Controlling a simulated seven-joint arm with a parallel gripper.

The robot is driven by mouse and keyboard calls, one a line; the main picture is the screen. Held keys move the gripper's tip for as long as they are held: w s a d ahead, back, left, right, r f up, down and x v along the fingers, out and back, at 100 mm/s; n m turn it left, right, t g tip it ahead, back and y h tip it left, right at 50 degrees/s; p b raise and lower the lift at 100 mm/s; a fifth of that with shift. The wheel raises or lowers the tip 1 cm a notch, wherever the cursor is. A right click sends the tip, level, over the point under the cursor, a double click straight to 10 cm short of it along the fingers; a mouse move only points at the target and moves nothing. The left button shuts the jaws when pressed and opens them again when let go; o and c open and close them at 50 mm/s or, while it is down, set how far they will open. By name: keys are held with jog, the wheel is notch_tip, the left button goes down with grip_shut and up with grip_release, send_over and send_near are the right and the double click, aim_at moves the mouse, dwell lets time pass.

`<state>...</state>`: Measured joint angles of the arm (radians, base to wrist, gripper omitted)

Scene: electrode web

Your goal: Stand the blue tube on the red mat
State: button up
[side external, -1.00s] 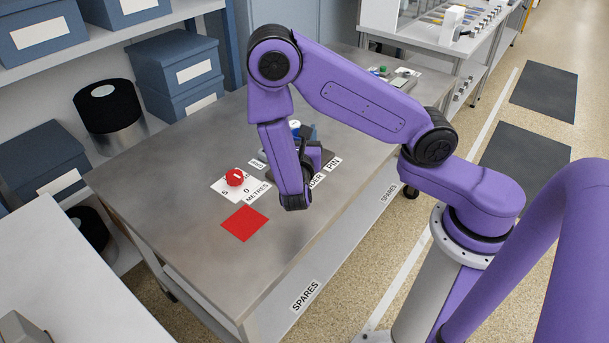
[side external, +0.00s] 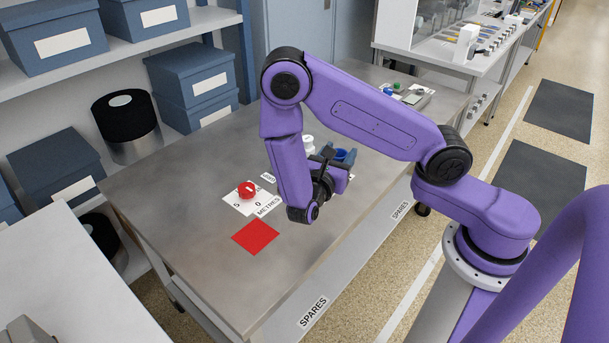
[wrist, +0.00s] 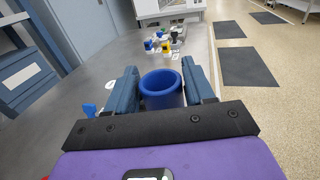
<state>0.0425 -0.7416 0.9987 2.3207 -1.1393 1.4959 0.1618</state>
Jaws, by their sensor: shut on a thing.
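The blue tube (wrist: 162,90) is upright-looking in the wrist view, its open round mouth facing up, between the two dark blue fingers. My gripper (wrist: 162,88) is shut on it. In the side view the tube (side external: 346,156) shows only in part beside my gripper (side external: 338,158), partly hidden by the fingers and wrist. The red mat (side external: 255,236) lies flat and empty on the grey bench, to the left of and nearer than my gripper. I cannot tell how high the tube is above the bench.
A red round object (side external: 247,190) sits on a white printed card (side external: 238,206) just behind the mat. A white object (side external: 308,145) stands left of the gripper.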

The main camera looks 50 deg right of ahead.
jog(key=w+f, duration=0.2)
jog(key=w, duration=0.1)
jog(key=w+d+f, duration=0.1)
jog(key=w+f, duration=0.1)
jog(key=w, duration=0.1)
jog(key=w+f, duration=0.3)
jog(key=w, duration=0.1)
jog(key=shift+w+d+f, duration=0.1)
jog(key=shift+d, duration=0.05)
jog(key=shift+w+f, duration=0.5)
jog(key=shift+f, duration=0.1)
jog(key=shift+w+f, duration=0.25)
jog(key=shift+f, duration=1.35)
jog(key=shift+f, duration=0.2)
jog(key=o, duration=1)
